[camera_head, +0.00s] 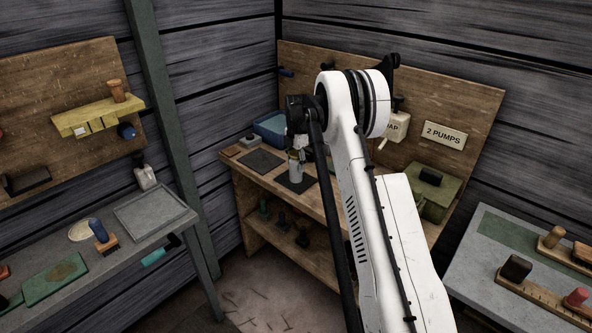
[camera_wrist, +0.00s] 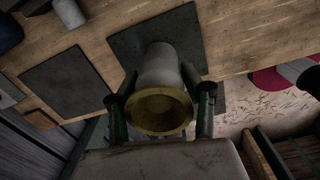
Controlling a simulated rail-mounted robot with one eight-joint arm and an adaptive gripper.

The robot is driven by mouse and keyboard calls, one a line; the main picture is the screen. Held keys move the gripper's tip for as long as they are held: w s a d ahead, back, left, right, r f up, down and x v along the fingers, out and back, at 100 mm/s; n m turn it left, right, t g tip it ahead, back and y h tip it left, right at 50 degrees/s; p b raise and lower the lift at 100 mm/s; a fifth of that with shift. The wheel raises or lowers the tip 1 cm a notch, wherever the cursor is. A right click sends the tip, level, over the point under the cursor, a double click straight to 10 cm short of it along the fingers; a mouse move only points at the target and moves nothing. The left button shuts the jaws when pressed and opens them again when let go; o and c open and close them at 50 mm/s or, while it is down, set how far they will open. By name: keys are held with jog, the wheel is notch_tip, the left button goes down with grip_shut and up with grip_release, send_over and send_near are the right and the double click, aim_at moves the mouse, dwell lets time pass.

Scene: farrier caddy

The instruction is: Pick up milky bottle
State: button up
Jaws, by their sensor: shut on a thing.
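The milky bottle (camera_head: 296,169) is a pale, small upright container over a dark square mat (camera_head: 299,187) on the wooden bench at the back. In the wrist view the bottle (camera_wrist: 160,68) shows a greyish white body and a wide brass-coloured top. My gripper (camera_wrist: 160,98) is shut on it, one dark finger on each side near the top. In the head view my gripper (camera_head: 299,143) is just above the bottle and partly hidden by my arm. I cannot tell whether the bottle's base touches the mat.
A soap dispenser (camera_head: 394,127) and a "2 PUMPS" sign (camera_head: 444,135) are on the back board. A green box (camera_head: 433,190) stands at right. Several small items sit on the shelf below.

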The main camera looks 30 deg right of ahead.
aim_at(296, 153)
jog(key=shift+r, duration=0.1)
jog(key=shift+r, duration=0.5)
notch_tip(296, 153, up, 3)
jog(key=shift+f, duration=0.1)
jog(key=s+a+r+b, duration=0.1)
jog(key=s+a+r, duration=0.5)
jog(key=a, duration=0.4)
jog(key=shift+r, duration=0.55)
jog(key=o, duration=0.9)
jog(key=shift+c, duration=0.2)
grip_shut()
